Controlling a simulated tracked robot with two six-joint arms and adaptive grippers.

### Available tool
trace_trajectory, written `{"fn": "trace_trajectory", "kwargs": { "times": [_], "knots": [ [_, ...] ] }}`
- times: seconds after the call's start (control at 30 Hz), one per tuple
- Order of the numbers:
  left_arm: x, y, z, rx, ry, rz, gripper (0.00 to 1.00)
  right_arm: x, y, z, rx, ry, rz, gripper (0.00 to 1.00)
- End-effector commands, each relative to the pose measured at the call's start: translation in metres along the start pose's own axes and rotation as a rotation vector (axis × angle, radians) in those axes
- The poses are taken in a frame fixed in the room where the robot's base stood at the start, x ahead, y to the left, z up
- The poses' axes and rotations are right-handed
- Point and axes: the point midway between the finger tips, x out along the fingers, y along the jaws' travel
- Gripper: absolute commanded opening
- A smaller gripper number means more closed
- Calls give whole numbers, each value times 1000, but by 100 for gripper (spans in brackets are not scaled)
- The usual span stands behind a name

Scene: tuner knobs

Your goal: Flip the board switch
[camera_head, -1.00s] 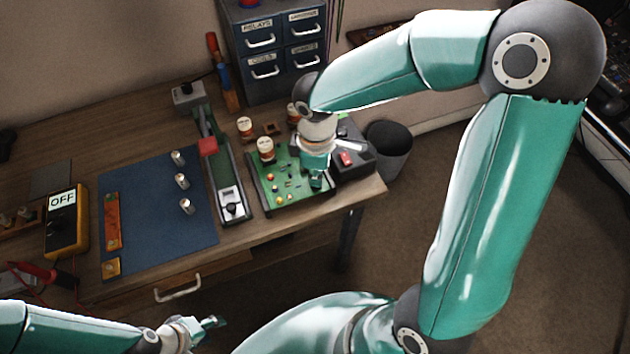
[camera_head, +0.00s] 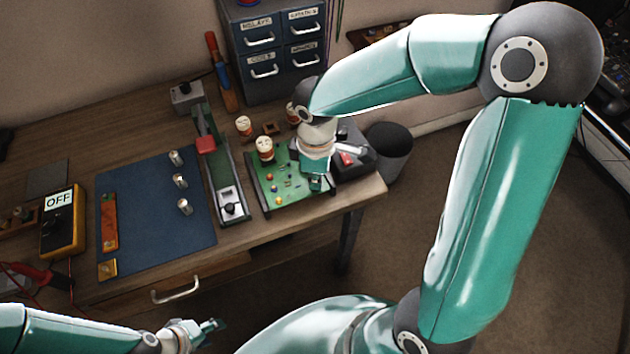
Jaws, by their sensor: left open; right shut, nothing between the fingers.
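The green circuit board (camera_head: 262,191) lies near the right end of the bench, with several small coloured parts on it. My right gripper (camera_head: 316,184) points down at the board's right side. It is shut with nothing in it and covers that part of the board. No switch can be made out there, and I cannot tell whether the fingertips touch the board. My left gripper (camera_head: 212,326) is open and empty in front of the bench, at the bottom of the view.
A long narrow panel (camera_head: 218,178) with a red block and a black knob lies left of the board. A blue mat (camera_head: 145,225) holds three metal knobs.

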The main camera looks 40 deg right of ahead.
Motion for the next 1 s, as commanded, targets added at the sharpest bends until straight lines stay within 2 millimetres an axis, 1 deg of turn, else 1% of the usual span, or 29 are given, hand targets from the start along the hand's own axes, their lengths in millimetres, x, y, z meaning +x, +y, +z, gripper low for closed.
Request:
{"fn": "trace_trajectory", "kwargs": {
  "times": [0.03,0.13,0.27,1.0],
  "knots": [
    [2,0,0,0,0,0,46,2,0,0,-1,-1,-1,0],
    [0,0,0,0,0,0,46,1,0,0,-1,-1,-2,0],
    [-5,2,0,0,0,0,46,-5,0,0,-1,-1,-2,0],
    [-50,18,0,0,0,0,46,-65,0,0,-1,0,-1,0]
  ]
}}
